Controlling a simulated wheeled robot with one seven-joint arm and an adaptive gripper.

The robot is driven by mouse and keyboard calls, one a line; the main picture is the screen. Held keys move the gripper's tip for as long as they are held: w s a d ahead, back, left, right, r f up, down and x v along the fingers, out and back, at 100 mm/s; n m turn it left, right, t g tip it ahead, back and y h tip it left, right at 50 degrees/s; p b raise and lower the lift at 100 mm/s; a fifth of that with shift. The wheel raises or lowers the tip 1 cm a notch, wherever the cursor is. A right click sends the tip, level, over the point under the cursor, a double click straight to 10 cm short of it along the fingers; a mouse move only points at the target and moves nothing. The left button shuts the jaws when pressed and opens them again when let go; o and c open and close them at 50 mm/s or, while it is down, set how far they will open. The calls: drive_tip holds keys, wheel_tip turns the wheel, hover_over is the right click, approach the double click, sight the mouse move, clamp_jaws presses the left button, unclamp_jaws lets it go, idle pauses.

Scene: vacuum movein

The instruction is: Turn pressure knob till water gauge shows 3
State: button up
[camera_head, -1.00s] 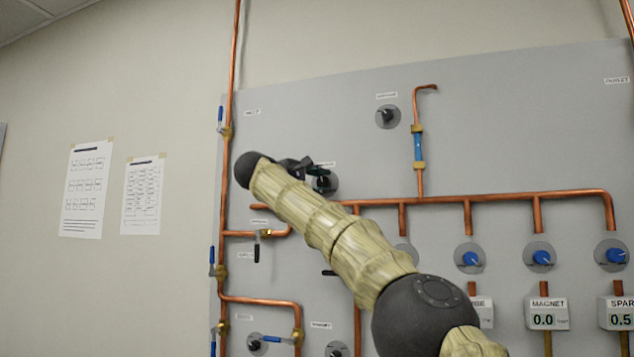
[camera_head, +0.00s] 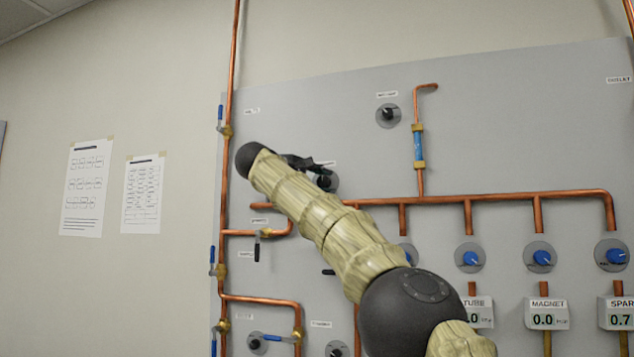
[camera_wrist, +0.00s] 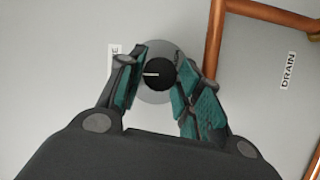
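In the wrist view a black round knob (camera_wrist: 159,74) with a white pointer line facing left sits on a grey disc. A label beside it is mostly hidden; only a final E shows. My gripper (camera_wrist: 163,60) has one finger on each side of the knob. A thin gap shows at the left finger; the right finger overlaps the knob's edge, so I cannot tell whether it is gripped. In the head view my gripper (camera_head: 308,168) is at this knob (camera_head: 326,182), partly behind my arm. No gauge readably labelled water shows.
Gauges at lower right are MAGNET (camera_head: 547,315) at 0.0, a cut-off SPAR gauge (camera_head: 619,314) at 0.7, and one partly hidden by my arm (camera_head: 481,313). Copper pipes (camera_head: 490,197) and blue knobs (camera_head: 541,258) surround the area. Another black knob (camera_head: 388,115) is above.

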drive_tip(key=o, duration=0.4)
drive_tip(key=shift+o, duration=0.2)
drive_tip(key=shift+s+a, duration=0.1)
drive_tip(key=v, duration=1.1)
drive_tip(key=shift+s+a, duration=0.25)
